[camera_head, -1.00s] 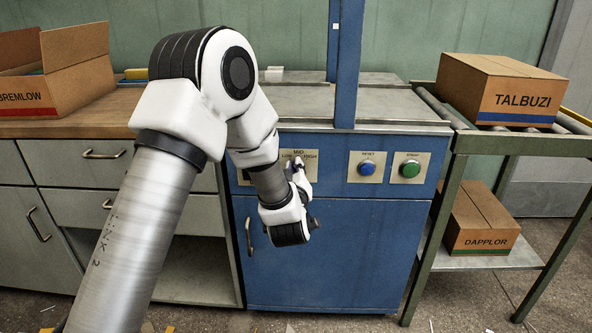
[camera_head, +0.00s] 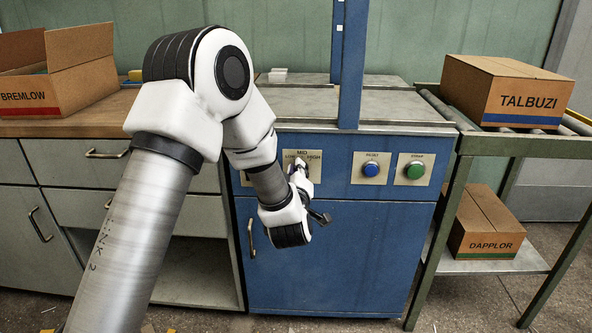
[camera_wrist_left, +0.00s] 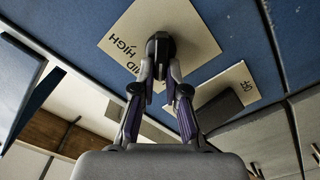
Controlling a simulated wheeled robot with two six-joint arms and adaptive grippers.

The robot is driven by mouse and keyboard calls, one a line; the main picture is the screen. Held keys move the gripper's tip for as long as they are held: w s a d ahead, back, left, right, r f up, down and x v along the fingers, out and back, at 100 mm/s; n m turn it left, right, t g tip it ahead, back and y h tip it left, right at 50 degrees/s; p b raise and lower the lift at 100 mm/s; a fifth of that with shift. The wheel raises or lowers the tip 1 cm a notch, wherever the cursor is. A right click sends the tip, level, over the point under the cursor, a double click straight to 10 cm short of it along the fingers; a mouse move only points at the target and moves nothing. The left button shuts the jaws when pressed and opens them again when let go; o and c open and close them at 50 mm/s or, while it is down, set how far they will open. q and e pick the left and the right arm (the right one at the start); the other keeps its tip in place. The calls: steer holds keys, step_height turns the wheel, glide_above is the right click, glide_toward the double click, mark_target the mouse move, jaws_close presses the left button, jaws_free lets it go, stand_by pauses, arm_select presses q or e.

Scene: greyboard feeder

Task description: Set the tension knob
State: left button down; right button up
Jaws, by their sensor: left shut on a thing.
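The tension knob (camera_wrist_left: 160,44) is a dark round knob on a pale plate (camera_wrist_left: 126,40) lettered MID and HIGH in the left wrist view. My left gripper (camera_wrist_left: 160,72) is shut on it, with a finger on each side. In the head view the plate (camera_head: 314,167) reads LOW, MID and HIGH on the front of the blue cabinet (camera_head: 340,250). There my left gripper (camera_head: 298,170) covers the knob, so its pointer and exact setting cannot be told. My right gripper is not in view.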

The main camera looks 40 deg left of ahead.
arm_select(q)
steer(key=c, duration=1.2)
jaws_free()
steer(key=shift+w+r, duration=0.1)
steer(key=shift+r, duration=0.15)
steer(key=shift+w+f, duration=0.1)
steer(key=shift+f, duration=0.05)
steer(key=shift+s+f, duration=0.1)
steer(key=shift+s, duration=0.1)
steer(key=v, duration=1.1)
steer(key=shift+s+d, duration=0.15)
steer(key=shift+s, duration=0.2)
